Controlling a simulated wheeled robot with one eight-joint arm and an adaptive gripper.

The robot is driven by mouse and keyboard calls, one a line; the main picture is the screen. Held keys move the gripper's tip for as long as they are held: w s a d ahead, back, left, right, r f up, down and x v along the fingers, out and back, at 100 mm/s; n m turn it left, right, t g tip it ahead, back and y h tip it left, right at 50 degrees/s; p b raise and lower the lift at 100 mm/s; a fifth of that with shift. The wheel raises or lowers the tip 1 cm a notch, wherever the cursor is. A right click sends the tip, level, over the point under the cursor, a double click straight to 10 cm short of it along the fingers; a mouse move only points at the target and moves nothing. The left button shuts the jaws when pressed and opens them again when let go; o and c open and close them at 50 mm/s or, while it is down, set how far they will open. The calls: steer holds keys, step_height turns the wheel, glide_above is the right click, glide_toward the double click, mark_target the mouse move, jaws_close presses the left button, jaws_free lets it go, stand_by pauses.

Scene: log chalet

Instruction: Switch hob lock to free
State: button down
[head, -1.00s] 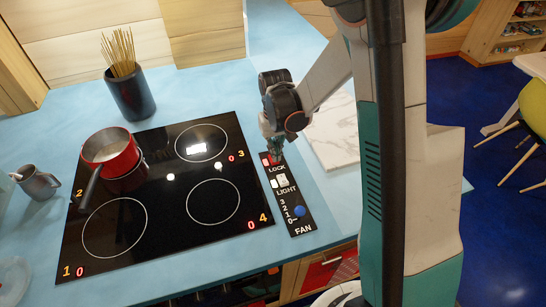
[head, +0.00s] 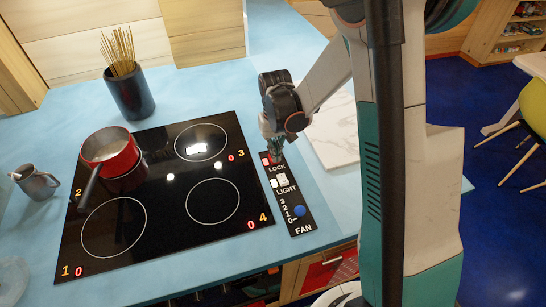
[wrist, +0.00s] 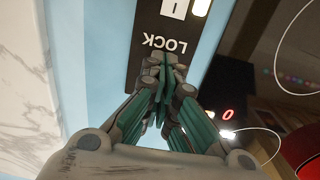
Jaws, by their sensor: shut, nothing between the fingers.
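The dark control panel (head: 287,194) lies to the right of the hob and carries the words LOCK, LIGHT and FAN. A small red patch (head: 266,160) shows just above the LOCK label (head: 277,169). My gripper (head: 276,157) points down at the LOCK end of the panel and hides the rocker there. In the wrist view my gripper (wrist: 163,62) is shut and empty, with its tips beside the upside-down LOCK label (wrist: 165,43). The lock's rocker position is hidden in both views. I cannot tell whether the tips touch it.
The black hob (head: 160,195) holds a red saucepan (head: 112,155) at the back left. The light rocker (head: 284,181) and blue fan knob (head: 299,211) sit close by on the panel. A dark pasta holder (head: 131,97), a mug (head: 38,184) and a marble board (head: 333,130) stand around.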

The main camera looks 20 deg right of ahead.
steer(key=shift+f+b, duration=0.65)
steer(key=shift+f, duration=0.1)
stand_by(0.4)
steer(key=shift+r+p, duration=2.1)
steer(key=shift+r, duration=1.4)
steer(key=shift+s+r, duration=0.1)
steer(key=shift+r, duration=0.2)
steer(key=s+r+t+b, duration=0.3)
steer(key=s+r, duration=0.2)
steer(key=s, duration=0.5)
steer(key=s+r+t+b, duration=0.4)
steer(key=s+r, duration=0.2)
steer(key=s, duration=0.4)
steer(key=shift+r, duration=0.3)
